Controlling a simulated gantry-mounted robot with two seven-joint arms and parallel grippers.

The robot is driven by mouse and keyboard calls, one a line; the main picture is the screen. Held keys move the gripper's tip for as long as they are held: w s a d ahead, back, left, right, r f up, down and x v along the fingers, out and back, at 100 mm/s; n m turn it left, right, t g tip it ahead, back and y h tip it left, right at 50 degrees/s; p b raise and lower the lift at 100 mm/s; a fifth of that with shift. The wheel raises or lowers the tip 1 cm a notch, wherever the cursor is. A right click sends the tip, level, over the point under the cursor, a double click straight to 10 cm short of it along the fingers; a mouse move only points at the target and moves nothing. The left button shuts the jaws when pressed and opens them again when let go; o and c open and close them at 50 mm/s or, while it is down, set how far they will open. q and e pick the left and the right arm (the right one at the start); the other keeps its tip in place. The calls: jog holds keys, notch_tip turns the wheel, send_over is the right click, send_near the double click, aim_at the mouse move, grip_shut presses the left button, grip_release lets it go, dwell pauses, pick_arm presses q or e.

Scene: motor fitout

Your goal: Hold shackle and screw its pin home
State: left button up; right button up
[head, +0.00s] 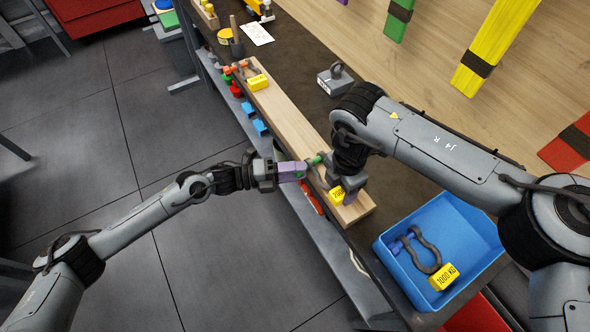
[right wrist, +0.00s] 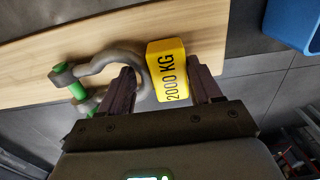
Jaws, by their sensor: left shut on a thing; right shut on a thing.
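The grey shackle (right wrist: 105,57) with its yellow 2000 KG block (right wrist: 168,72) is at the near end of the wooden board; the block also shows in the head view (head: 337,195). My right gripper (right wrist: 162,88) is shut on the shackle, with one finger inside the bow and the other beyond the block. The green pin (right wrist: 76,90) runs across the shackle's ears; its lower end is hidden in the right wrist view. In the head view, my left gripper (head: 300,172) is shut on the pin's outer end, beside the board. How deep the pin sits cannot be told.
The wooden board (head: 300,120) lies along the bench edge. A blue tray (head: 468,228) holds another shackle (head: 420,252) with a 1000 KG block. A shackle with an orange pin (head: 240,68) is at the board's far end.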

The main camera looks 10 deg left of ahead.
pick_arm(q)
jog(key=shift+a+m+y, duration=0.15)
jog(key=shift+m+y, duration=0.35)
jog(key=shift+m, duration=0.5)
pick_arm(e)
jog(key=shift+w+d, duration=0.15)
jog(key=shift+d, duration=0.25)
pick_arm(q)
jog(key=shift+f, duration=0.1)
jog(key=o, duration=0.8)
pick_arm(e)
jog(key=shift+f, duration=0.1)
pick_arm(q)
jog(key=shift+o, duration=1.2)
pick_arm(e)
jog(key=shift+a, duration=0.1)
jog(key=shift+a, duration=0.15)
pick_arm(q)
jog(key=v, duration=1.1)
jog(key=shift+a+r, duration=0.25)
jog(key=shift+a, duration=0.05)
pick_arm(e)
jog(key=shift+a, duration=0.15)
pick_arm(q)
jog(key=shift+s, duration=0.1)
